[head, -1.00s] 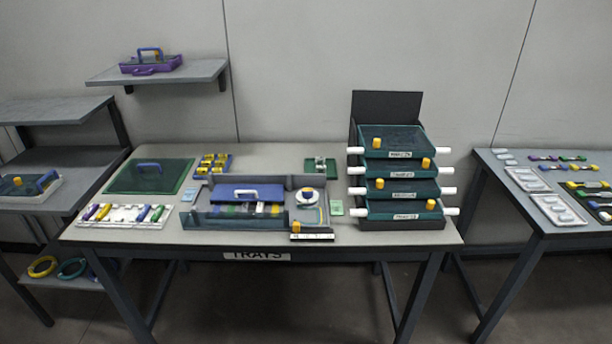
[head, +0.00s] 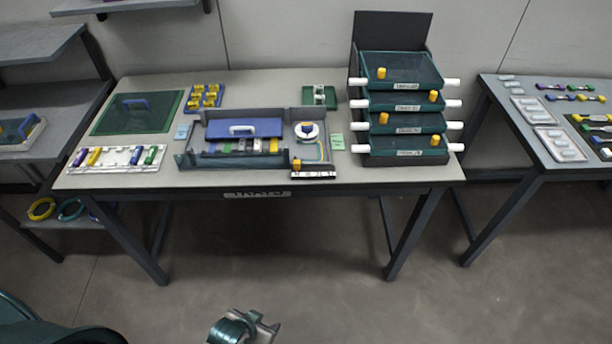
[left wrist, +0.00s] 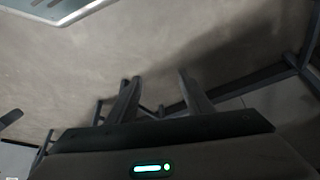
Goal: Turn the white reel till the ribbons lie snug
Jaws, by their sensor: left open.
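The white reel (head: 307,131) has a blue centre and sits in the right compartment of the open grey tray (head: 180,160) on the middle table. Thin coloured ribbons (head: 323,150) run along the compartment beside and below the reel; how snug they lie is too small to tell. My left gripper (head: 245,328) is at the bottom edge of the head view, in front of the table and well away from the reel. In the left wrist view its two fingers (left wrist: 160,95) are apart with nothing between them. My right gripper is not in view.
A blue lid with a white handle (head: 243,128) covers part of the tray. A yellow knob (head: 297,164) is at the tray's front. The floor before the table is clear.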

